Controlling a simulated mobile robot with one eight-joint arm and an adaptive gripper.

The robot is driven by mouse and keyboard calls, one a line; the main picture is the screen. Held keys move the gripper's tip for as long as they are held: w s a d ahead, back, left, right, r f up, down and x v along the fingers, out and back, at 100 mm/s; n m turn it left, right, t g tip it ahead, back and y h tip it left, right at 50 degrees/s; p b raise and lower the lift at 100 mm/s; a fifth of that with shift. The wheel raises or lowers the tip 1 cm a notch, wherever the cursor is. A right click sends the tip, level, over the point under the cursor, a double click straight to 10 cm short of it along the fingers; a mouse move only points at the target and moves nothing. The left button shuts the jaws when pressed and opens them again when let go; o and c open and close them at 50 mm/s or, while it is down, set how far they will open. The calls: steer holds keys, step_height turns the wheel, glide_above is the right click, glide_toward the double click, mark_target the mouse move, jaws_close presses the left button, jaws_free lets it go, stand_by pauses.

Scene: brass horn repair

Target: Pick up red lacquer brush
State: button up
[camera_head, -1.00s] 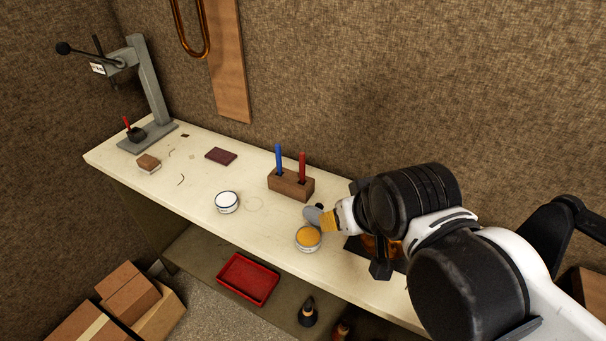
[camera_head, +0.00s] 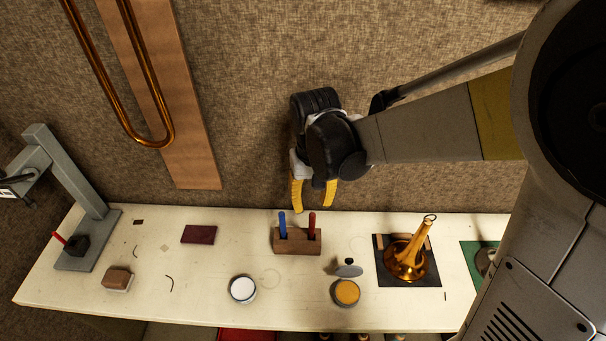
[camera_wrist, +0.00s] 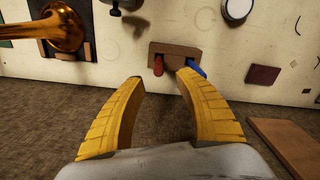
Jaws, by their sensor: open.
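The red lacquer brush (camera_head: 312,222) stands upright in the right slot of a small wooden block (camera_head: 297,243) on the bench. A blue-handled one (camera_head: 282,223) stands in the left slot. My gripper (camera_head: 314,207) is open and empty, fingers pointing down, just above the two handles in the head view. In the wrist view, the red handle (camera_wrist: 158,66) shows beyond and between the yellow fingers (camera_wrist: 160,78), and the blue handle (camera_wrist: 196,69) is to its right, near the right fingertip. Neither handle is visibly touched by the fingers.
On the bench (camera_head: 205,270) are a white tin (camera_head: 242,289), an orange tin (camera_head: 346,292), a grey knobbed lid (camera_head: 349,269) and a brass horn part (camera_head: 405,260) on a dark mat. A grey press stand (camera_head: 75,190) is at left. The wall rises close behind the bench.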

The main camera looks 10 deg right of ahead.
mark_target(313, 214)
step_height(313, 214, down, 4)
steer(key=shift+d+f+b, duration=0.15)
steer(key=shift+f+b, duration=0.1)
steer(key=shift+b, duration=0.35)
step_height(313, 214, down, 6)
steer(key=shift+b, duration=0.9)
jaws_close()
